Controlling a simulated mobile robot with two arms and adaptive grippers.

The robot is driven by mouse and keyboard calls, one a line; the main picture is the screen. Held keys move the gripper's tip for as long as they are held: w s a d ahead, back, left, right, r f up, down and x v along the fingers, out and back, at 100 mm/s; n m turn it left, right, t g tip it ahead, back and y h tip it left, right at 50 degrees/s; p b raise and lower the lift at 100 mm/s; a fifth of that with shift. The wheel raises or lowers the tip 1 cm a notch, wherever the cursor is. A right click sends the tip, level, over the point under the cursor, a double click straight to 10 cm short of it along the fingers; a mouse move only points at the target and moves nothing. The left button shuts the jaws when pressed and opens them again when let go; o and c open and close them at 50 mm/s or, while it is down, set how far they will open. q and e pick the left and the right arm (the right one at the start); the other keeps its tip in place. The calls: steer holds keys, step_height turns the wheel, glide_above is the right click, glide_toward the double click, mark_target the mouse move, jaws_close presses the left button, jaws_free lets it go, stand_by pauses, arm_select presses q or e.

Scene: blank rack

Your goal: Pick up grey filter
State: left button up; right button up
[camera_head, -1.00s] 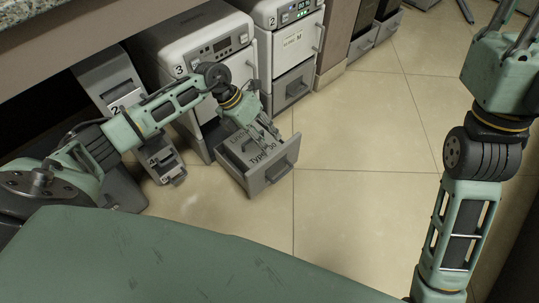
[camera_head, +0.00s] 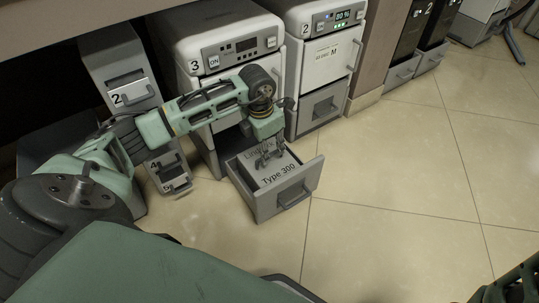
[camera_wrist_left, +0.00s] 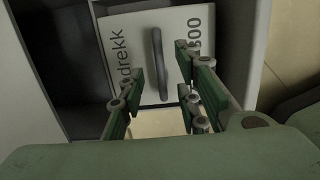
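The grey filter (camera_head: 290,168) is a light grey block lettered "Type 300", lying in the pulled-out drawer (camera_head: 268,206) of the white unit marked 3. In the left wrist view the filter (camera_wrist_left: 182,22) shows its lettered top and a dark raised handle (camera_wrist_left: 158,62). My left gripper (camera_head: 270,156) is over the drawer, pointing down at the filter. In the left wrist view my left gripper (camera_wrist_left: 160,88) is open, with its fingers on either side of the handle's lower end. I cannot tell whether they touch it.
The white unit marked 3 (camera_head: 237,62) stands behind the drawer, with a similar unit marked 2 (camera_head: 330,60) to its right. A narrow grey unit (camera_head: 118,62) stands at left. A counter overhangs the upper left. The tiled floor (camera_head: 400,190) at right is clear.

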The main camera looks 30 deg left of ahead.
mark_target(269, 168)
arm_select(q)
steer(key=shift+w+d+f+b, duration=0.15)
steer(key=shift+f+b, duration=0.65)
steer(key=shift+f, duration=0.7)
steer(key=shift+r, duration=0.1)
steer(key=shift+c, duration=0.7)
jaws_close()
